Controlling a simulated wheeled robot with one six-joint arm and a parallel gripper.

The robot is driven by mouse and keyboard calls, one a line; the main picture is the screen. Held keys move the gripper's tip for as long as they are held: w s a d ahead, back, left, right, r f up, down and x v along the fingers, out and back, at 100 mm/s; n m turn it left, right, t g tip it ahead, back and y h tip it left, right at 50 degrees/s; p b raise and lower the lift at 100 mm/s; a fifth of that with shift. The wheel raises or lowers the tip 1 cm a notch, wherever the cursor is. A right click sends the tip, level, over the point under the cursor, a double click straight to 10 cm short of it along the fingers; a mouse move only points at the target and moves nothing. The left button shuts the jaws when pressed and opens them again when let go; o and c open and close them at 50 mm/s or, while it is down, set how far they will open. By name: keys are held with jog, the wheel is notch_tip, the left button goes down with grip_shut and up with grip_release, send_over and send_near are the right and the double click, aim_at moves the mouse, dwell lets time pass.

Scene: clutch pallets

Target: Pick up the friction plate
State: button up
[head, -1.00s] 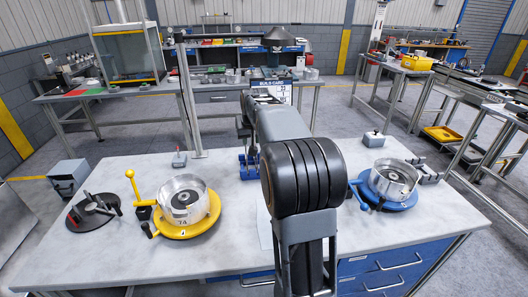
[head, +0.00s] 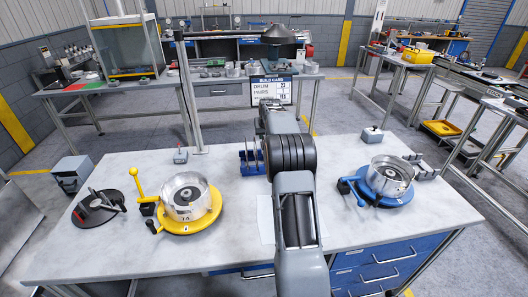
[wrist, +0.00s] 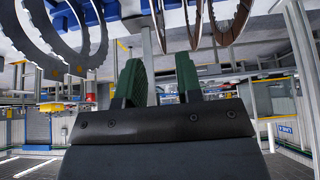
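In the wrist view, my gripper (wrist: 160,82) is open, with two green-padded fingers apart and nothing between them. Ahead of the fingertips, thin rings with brownish faces, which look like friction plates (wrist: 236,22), hang at the upper edge right of centre. Grey toothed steel rings (wrist: 62,50) stand to the upper left, partly cut off. The fingers appear apart from all rings. In the head view, a blue rack (head: 247,168) holding upright plates stands mid-table, partly hidden by my arm. My gripper is hidden there behind the arm.
A yellow turntable (head: 205,222) with a metal drum (head: 185,196) stands left, and a blue turntable (head: 378,199) with a drum (head: 390,175) right. A build card screen (head: 272,92) stands behind the rack. The front left white tabletop (head: 110,240) is clear.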

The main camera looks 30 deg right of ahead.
jog(key=shift+p+x, duration=1.05)
jog(key=shift+x, duration=1.6)
jog(key=shift+a, duration=0.1)
grip_shut()
